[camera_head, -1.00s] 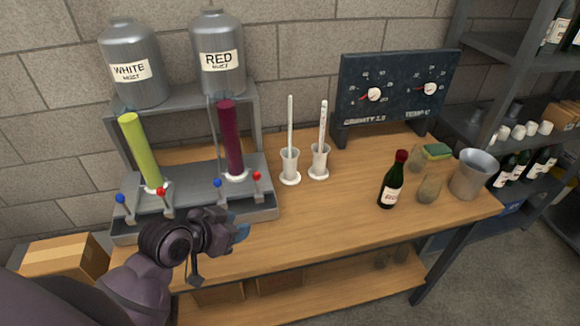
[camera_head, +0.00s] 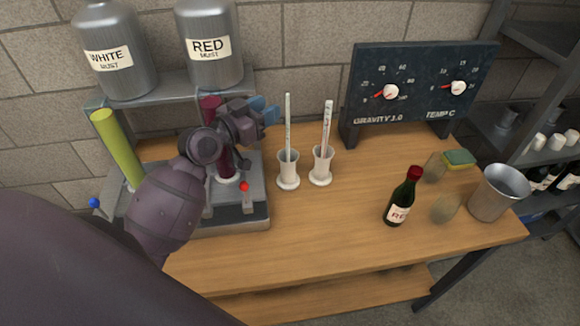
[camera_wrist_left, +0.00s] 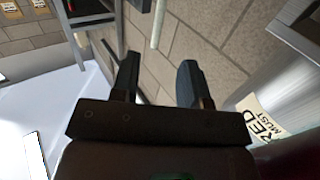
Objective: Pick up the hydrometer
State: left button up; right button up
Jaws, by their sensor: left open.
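Two slim pale instruments stand upright in white holders on the bench. The left rod (camera_head: 288,118) is plain and whitish, and the right rod (camera_head: 327,130) has a reddish mark inside; I cannot tell for certain which is the hydrometer. My left gripper (camera_head: 266,110) is open and empty, just left of the left rod's upper part and apart from it. In the left wrist view, a pale rod (camera_wrist_left: 158,24) shows beyond the gap between the open fingers (camera_wrist_left: 160,78). The left holder (camera_head: 288,172) and right holder (camera_head: 321,166) stand side by side. My right gripper is out of view.
The dispenser with a yellow-green tube (camera_head: 117,145) and a dark red tube (camera_head: 224,165) stands left, partly behind my arm. The dial board (camera_head: 420,92) stands behind right. A wine bottle (camera_head: 402,200) and metal bucket (camera_head: 498,194) stand right. The front middle of the bench is clear.

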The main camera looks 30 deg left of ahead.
pick_arm(q)
jog(key=p+x, duration=0.1)
jog(key=x, duration=0.7)
jog(key=shift+d+f, duration=0.2)
jog(key=shift+d, duration=0.1)
jog(key=shift+w, duration=0.1)
jog(key=shift+c, duration=0.5)
grip_shut()
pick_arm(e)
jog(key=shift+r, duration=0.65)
